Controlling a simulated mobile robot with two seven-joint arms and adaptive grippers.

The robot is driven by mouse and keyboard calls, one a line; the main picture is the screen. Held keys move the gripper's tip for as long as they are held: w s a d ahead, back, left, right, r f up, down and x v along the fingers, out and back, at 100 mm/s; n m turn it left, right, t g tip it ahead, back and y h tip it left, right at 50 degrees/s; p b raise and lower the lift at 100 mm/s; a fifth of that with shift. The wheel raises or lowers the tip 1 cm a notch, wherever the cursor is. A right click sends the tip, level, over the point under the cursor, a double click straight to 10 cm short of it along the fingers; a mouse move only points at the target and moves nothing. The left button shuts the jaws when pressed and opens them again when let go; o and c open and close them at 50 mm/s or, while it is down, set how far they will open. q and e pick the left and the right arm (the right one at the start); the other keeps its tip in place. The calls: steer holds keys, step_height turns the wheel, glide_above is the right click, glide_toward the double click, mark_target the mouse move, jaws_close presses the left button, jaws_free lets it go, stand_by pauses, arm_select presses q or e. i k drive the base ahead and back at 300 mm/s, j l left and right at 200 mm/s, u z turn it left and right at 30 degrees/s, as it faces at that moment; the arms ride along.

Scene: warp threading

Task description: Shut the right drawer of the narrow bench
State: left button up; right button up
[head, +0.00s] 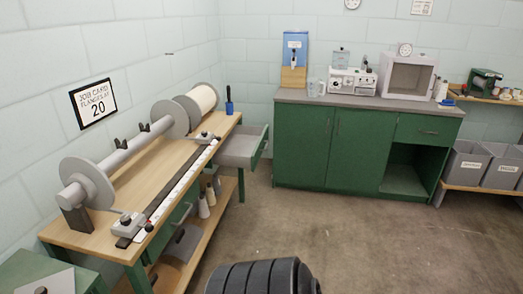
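The narrow bench (125,195) stands along the left wall, with a light wood top and green legs. Its right drawer (241,149) is at the far end and is pulled out into the room. The drawer's inside is light grey and looks empty, and its green front faces right. The left drawer of the bench (178,214) looks shut, with a handle on its green front. Neither of my grippers is in view.
A warp beam with grey flanges (88,181) lies on the bench. Bottles (204,206) stand on its lower shelf. A green cabinet (331,148) stands at the back wall, and grey bins (465,164) are at right. The concrete floor (335,226) between is clear.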

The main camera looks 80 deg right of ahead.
mark_target(244, 147)
steer(key=z, duration=1.9)
steer(key=i+l+z, duration=0.2)
steer(key=z, duration=0.2)
steer(key=i+l+z, duration=0.15)
steer(key=i+z, duration=0.25)
steer(key=k, duration=0.1)
